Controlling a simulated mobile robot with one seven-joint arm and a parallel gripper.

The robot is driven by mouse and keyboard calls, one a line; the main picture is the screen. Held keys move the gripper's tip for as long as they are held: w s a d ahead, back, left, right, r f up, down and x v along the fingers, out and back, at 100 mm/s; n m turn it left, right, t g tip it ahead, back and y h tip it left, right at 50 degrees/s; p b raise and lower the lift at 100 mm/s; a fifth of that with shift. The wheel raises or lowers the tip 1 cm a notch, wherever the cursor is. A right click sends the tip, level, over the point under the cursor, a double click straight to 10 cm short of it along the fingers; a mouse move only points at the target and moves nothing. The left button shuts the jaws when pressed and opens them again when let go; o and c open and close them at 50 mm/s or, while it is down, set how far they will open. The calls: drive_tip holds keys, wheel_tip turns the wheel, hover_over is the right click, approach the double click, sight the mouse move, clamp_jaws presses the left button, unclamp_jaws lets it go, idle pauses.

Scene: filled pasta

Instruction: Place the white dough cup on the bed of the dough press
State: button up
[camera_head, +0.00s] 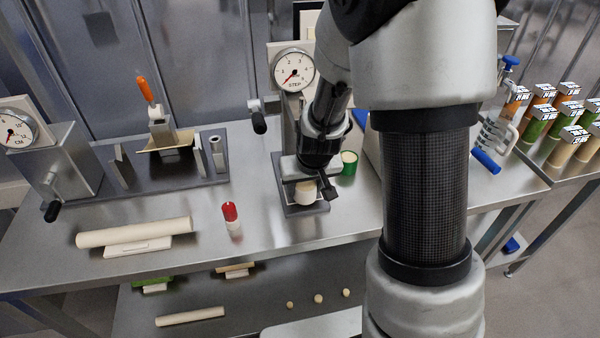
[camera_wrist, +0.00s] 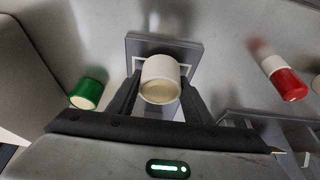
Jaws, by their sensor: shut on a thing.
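The white dough cup (camera_head: 304,195) is between the fingers of my gripper (camera_head: 312,184), which is shut on it. The cup also shows in the wrist view (camera_wrist: 160,72), upright, with pale dough inside its opening. The dough press has a round dial (camera_head: 293,70) at its top and a grey square bed (camera_head: 318,209) at its foot. The cup is over the bed, inside or near a pale square outline on it in the wrist view (camera_wrist: 190,68). I cannot tell whether the cup's base touches the bed. My arm hides part of the press.
A green cup (camera_head: 349,162) stands close to the right of the press. A pale roll (camera_head: 134,233) lies at the front left. The press handle (camera_head: 259,119) sticks out left. Bare steel tabletop (camera_head: 270,245) lies in front.

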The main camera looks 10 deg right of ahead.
drive_tip(key=w, duration=0.3)
drive_tip(key=shift+w, duration=0.4)
drive_tip(key=shift+f, duration=0.3)
drive_tip(key=shift+f, duration=0.1)
drive_tip(key=shift+f, duration=0.2)
drive_tip(key=o, duration=1.1)
drive_tip(key=shift+r, duration=0.1)
drive_tip(key=shift+r, duration=0.1)
